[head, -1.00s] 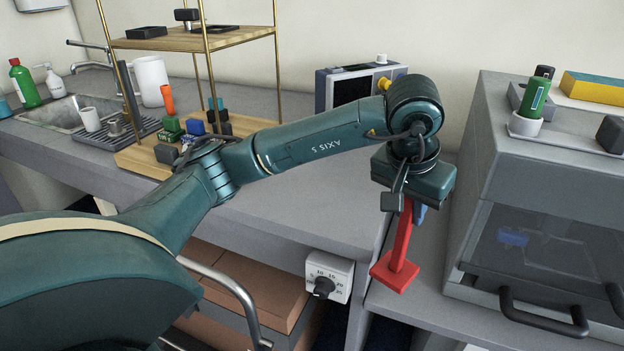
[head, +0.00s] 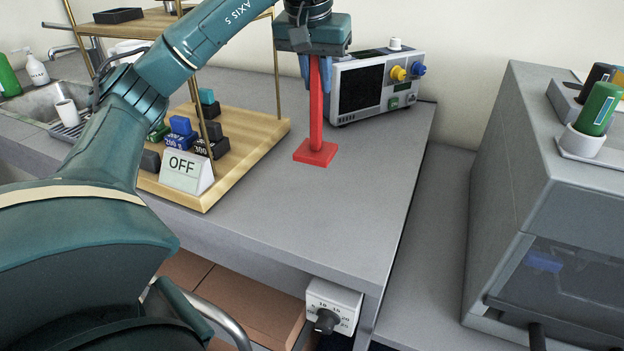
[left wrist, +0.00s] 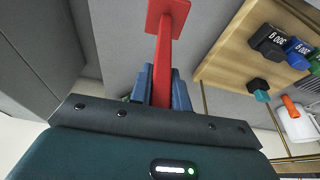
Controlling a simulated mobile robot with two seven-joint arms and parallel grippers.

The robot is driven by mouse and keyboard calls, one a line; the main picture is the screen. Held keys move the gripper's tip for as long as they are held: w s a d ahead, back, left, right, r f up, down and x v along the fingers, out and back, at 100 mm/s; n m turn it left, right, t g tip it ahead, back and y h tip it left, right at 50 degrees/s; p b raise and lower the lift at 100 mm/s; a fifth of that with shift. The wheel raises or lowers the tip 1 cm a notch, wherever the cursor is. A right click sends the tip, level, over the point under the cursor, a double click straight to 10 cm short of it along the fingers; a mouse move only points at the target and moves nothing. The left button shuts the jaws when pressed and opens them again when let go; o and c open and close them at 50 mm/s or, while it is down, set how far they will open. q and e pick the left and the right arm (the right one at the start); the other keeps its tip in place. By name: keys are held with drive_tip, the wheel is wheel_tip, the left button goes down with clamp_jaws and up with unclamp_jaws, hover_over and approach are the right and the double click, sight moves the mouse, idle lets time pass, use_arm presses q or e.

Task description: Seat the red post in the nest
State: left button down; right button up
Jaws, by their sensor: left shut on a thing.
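The red post (head: 316,110) has a long stem and a square foot (head: 316,153). My left gripper (head: 316,76) is shut on its upper part, with a blue finger on each side. The post hangs foot down, roughly upright, over the grey bench top (head: 350,185); I cannot tell whether the foot touches the bench. In the left wrist view the post (left wrist: 164,50) runs out from between the fingers of the left gripper (left wrist: 164,80). I cannot make out the nest in either view. My right gripper is not in view.
A grey instrument (head: 360,88) with coloured knobs stands just right of the post. A wooden shelf (head: 240,150) with brass posts, several weights and an OFF card (head: 186,172) is at left. A grey cabinet (head: 510,190) stands right. The bench front right is clear.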

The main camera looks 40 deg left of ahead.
sight(312, 124)
use_arm(q)
drive_tip(key=shift+a+r, duration=0.3)
drive_tip(key=shift+a, duration=0.25)
drive_tip(key=shift+s+d, duration=0.1)
wheel_tip(312, 124, down, 5)
drive_tip(key=shift+r+b, duration=0.1)
drive_tip(key=shift+b, duration=0.3)
wheel_tip(312, 124, down, 5)
drive_tip(key=shift+r, duration=0.1)
drive_tip(key=c, duration=1.3)
unclamp_jaws()
drive_tip(key=shift+f, duration=0.2)
